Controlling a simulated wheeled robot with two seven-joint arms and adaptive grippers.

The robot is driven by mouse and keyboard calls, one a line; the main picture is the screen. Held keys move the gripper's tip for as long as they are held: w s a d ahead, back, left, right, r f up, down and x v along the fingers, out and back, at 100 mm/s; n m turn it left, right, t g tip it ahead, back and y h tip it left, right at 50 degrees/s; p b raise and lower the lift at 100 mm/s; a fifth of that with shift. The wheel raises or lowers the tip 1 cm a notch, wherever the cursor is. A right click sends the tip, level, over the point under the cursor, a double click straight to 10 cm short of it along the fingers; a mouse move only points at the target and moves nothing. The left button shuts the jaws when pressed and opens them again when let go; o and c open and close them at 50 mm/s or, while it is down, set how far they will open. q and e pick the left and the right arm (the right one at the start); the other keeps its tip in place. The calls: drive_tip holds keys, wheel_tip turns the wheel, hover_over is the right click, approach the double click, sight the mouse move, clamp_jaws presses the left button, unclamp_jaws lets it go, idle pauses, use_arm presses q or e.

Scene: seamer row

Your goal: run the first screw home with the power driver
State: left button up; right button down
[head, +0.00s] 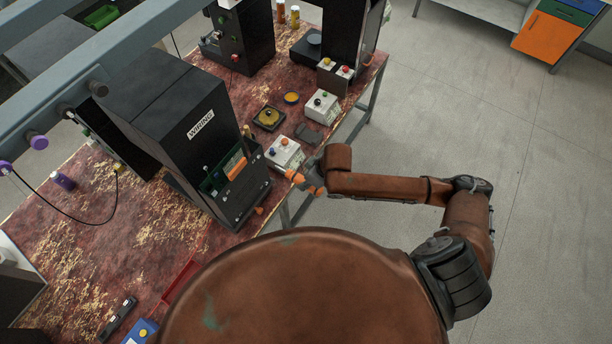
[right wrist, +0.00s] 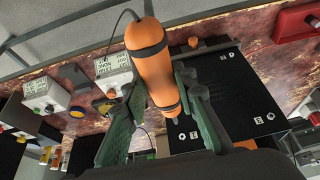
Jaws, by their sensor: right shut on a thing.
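The power driver (right wrist: 152,65) is an orange cylinder with black bands and a cable at its upper end. My right gripper (right wrist: 163,88) is shut around it, with a green finger on each side. In the head view the gripper (head: 311,178) is at the table's right edge, and a bit of the orange driver (head: 296,177) shows there. In the right wrist view the driver's lower end is over or in front of a dark panel (right wrist: 245,100) with small pale marks. I cannot make out the first screw. My left gripper is out of view.
A black machine marked WIRING (head: 165,120) stands left of the gripper. A white button box (head: 285,153) is close by, with another white box (head: 321,107) behind. A red tray (head: 181,282) lies near the front. The floor right of the table is clear.

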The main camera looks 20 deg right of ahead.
sight(290, 173)
drive_tip(key=shift+w+a, duration=0.2)
drive_tip(key=shift+w+a+f+b, duration=0.1)
drive_tip(key=shift+w+a+b, duration=0.05)
drive_tip(key=shift+b, duration=0.3)
drive_tip(key=shift+w+a+b, duration=0.55)
drive_tip(key=shift+w, duration=0.15)
drive_tip(key=shift+w+a+b, duration=0.45)
drive_tip(key=shift+w+b, duration=0.1)
drive_tip(key=shift+w, duration=0.1)
drive_tip(key=shift+w+a, duration=0.35)
drive_tip(key=shift+w, duration=0.05)
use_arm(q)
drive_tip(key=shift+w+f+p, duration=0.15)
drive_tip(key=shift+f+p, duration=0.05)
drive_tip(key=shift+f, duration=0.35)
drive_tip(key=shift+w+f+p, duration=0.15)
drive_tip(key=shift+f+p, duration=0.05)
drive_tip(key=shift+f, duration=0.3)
use_arm(e)
drive_tip(key=shift+w+a, duration=0.35)
drive_tip(key=shift+w, duration=0.1)
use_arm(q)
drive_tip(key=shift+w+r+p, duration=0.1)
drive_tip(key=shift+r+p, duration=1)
